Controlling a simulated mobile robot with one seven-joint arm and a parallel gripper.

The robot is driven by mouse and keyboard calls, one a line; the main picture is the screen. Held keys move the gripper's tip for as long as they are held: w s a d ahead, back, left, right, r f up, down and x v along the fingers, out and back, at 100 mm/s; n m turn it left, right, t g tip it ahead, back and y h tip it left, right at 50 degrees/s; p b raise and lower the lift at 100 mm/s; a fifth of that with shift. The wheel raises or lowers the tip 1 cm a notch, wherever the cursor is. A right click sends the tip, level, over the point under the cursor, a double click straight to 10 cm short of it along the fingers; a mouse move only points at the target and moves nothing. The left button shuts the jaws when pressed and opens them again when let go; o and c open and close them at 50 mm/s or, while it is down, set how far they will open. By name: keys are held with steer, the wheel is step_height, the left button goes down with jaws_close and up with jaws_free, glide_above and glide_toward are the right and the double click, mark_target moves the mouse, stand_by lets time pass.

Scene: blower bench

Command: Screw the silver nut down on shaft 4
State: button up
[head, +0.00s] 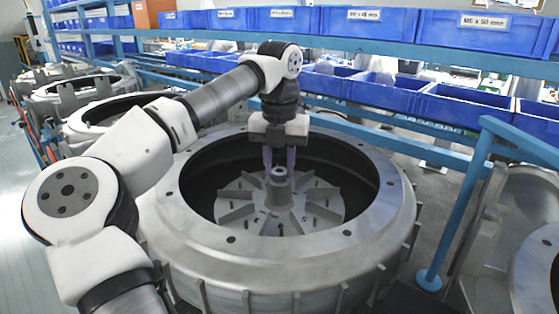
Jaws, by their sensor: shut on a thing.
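My gripper (279,172) points straight down over the middle of the large grey blower housing (290,262). Its two fingers are shut on a small silver ring-shaped piece with a dark hole, which looks like the silver nut (279,174). The nut appears at the top of the upright central hub (279,193) of the finned impeller (240,206). I cannot tell whether it is seated on a thread, and the fingers partly hide it. No number marking shaft 4 is readable.
The housing's raised rim (290,248) surrounds the impeller. A blue rail post (462,200) stands to the right. Blue bins (375,95) line the shelves behind. Another housing (535,270) is at the right edge, and several more stand at the left.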

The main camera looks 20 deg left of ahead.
steer(key=m+p, duration=0.3)
steer(key=m, duration=0.2)
steer(key=shift+r, duration=0.1)
steer(key=shift+m, duration=0.9)
steer(key=m, duration=0.2)
steer(key=shift+m, duration=0.3)
steer(key=m, duration=0.5)
steer(key=shift+a, duration=0.1)
jaws_close()
steer(key=m, duration=0.9)
steer(key=shift+m, duration=0.3)
steer(key=o, duration=0.8)
jaws_free()
